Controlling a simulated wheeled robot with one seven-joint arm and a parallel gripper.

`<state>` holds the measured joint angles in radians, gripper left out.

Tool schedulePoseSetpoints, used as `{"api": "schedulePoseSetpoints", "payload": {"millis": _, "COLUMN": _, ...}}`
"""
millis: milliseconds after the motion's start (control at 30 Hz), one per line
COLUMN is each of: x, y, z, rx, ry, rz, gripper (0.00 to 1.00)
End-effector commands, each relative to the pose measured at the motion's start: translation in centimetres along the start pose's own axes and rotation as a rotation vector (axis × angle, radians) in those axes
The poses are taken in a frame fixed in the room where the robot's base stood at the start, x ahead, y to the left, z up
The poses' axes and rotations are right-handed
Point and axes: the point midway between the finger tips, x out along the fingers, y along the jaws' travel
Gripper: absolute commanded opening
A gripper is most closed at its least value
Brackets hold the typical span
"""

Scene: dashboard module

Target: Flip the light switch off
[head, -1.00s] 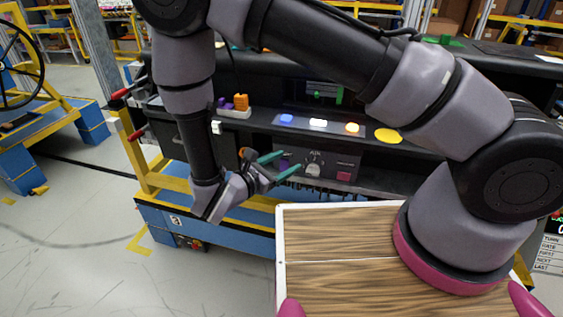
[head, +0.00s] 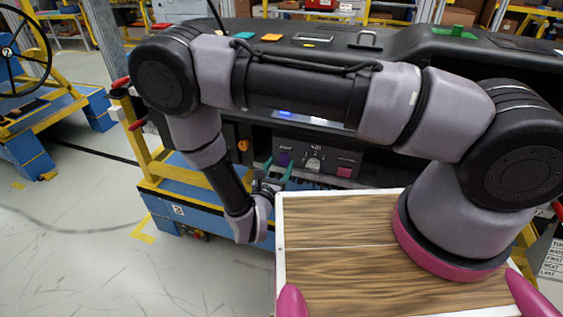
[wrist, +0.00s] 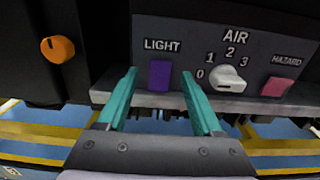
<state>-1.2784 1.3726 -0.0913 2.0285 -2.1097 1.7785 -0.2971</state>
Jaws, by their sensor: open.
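The light switch is a purple rectangular rocker (wrist: 160,75) under the word LIGHT on a grey panel (wrist: 190,38). It also shows small in the head view (head: 284,158). My gripper (wrist: 160,88) is open and empty. Its two teal fingers point at the panel, one to each side of the switch in the wrist view. I cannot tell whether the fingertips touch the panel or how far off they are. In the head view my gripper (head: 278,167) is just in front of the panel's left part. The switch's tilt is hard to read.
Right of the switch are a white AIR dial (wrist: 228,79) and a pink HAZARD button (wrist: 277,87). An orange knob (wrist: 57,48) is on the black part at left. A panel ledge (wrist: 265,103) runs below the controls. A wooden-topped tray (head: 335,270) lies nearer me.

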Motion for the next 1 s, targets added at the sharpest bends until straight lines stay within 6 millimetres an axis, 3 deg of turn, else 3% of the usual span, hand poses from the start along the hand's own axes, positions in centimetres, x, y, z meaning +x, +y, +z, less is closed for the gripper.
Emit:
{"api": "schedulePoseSetpoints", "payload": {"millis": 200, "x": 1.7, "y": 0.0, "z": 0.0, "rx": 0.001, "ry": 0.0, "rz": -0.001, "gripper": 0.68}}
{"api": "schedulePoseSetpoints", "payload": {"millis": 467, "x": 1.8, "y": 0.0, "z": 0.0, "rx": 0.001, "ry": 0.0, "rz": 0.0, "gripper": 0.68}}
{"api": "schedulePoseSetpoints", "payload": {"millis": 500, "x": 1.8, "y": 0.0, "z": 0.0, "rx": 0.001, "ry": 0.0, "rz": 0.0, "gripper": 0.6}}
{"api": "schedulePoseSetpoints", "payload": {"millis": 667, "x": 1.8, "y": 0.0, "z": 0.0, "rx": 0.001, "ry": 0.0, "rz": 0.0, "gripper": 0.0}}
{"api": "schedulePoseSetpoints", "payload": {"millis": 1000, "x": 1.6, "y": 0.0, "z": -0.5, "rx": -0.004, "ry": -0.108, "rz": 0.004, "gripper": 0.0}}
